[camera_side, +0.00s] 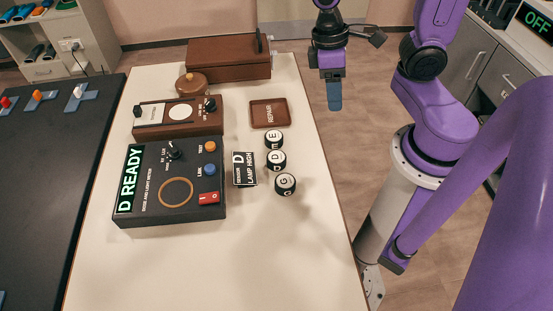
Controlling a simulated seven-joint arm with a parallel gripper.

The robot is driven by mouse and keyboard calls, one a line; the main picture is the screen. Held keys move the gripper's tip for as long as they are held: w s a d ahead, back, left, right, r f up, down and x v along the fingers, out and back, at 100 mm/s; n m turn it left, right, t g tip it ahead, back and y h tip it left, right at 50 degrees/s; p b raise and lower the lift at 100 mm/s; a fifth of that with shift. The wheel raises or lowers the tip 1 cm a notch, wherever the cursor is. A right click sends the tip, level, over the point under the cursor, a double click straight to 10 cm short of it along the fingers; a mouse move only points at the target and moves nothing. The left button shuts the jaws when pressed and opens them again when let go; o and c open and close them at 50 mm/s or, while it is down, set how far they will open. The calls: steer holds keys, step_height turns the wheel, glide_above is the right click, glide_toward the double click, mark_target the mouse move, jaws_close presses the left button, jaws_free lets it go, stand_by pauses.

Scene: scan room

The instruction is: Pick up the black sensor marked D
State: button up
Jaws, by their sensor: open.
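The black sensor marked D (276,161) is a short black cylinder with a white lettered top. It stands on the cream table (285,260), in the middle of a short row. A like sensor marked E (273,140) is just behind it, and one marked G (285,184) is just in front. My gripper (334,95) is open and points down, with blue fingers seen edge-on. It is up and to the right of the sensors in the picture, apart from them, and nothing shows between its fingers.
A small card reading D LAMP HIGH (244,169) stands left of the sensors. A black meter box reading D READY (165,205) is further left. A brown REPAIR tray (269,113) lies behind. A wooden box (228,60) is at the back. The table front is clear.

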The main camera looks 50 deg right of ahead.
steer(key=w+d+f+m+g, duration=0.1)
steer(key=w+d+f+m, duration=0.1)
steer(key=m, duration=0.1)
steer(key=m+t+y, duration=1.1)
steer(key=m, duration=1.6)
glide_toward(279, 156)
steer(key=x, duration=0.2)
steer(key=shift+w+a, duration=0.15)
steer(key=shift+a, duration=0.2)
steer(key=shift+m, duration=0.3)
steer(key=shift+x, duration=3.25)
steer(key=shift+d+f, duration=0.1)
steer(key=shift+f, duration=0.05)
steer(key=c, duration=0.7)
